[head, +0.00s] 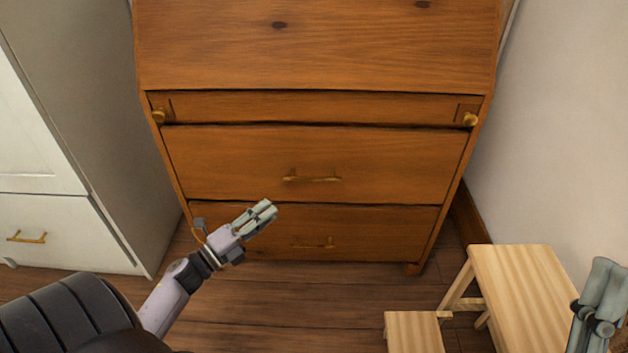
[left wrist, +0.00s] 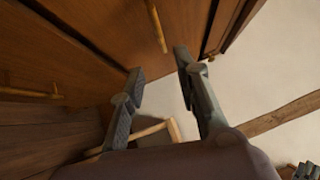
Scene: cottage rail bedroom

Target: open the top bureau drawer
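The wooden bureau (head: 320,50) stands ahead with its slanted lid closed. Its upper full-width drawer (head: 230,160) is shut and has a brass bar handle (head: 312,179). In the left wrist view that handle (left wrist: 157,25) lies beyond the fingertips, apart from them. My left gripper (head: 265,212) is in front of the lower drawer (head: 390,225), below and left of the upper handle. Its fingers (left wrist: 159,64) are apart with nothing between them. My right gripper (head: 600,285) is partly visible at the right edge, and its opening is unclear.
The lower drawer has a brass handle (head: 312,245). Brass knobs (head: 158,116) flank a narrow strip above the drawers. A white cabinet (head: 70,170) stands left. A light wooden step stool (head: 515,285) is at the lower right, near the wall. Bare floor lies before the bureau.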

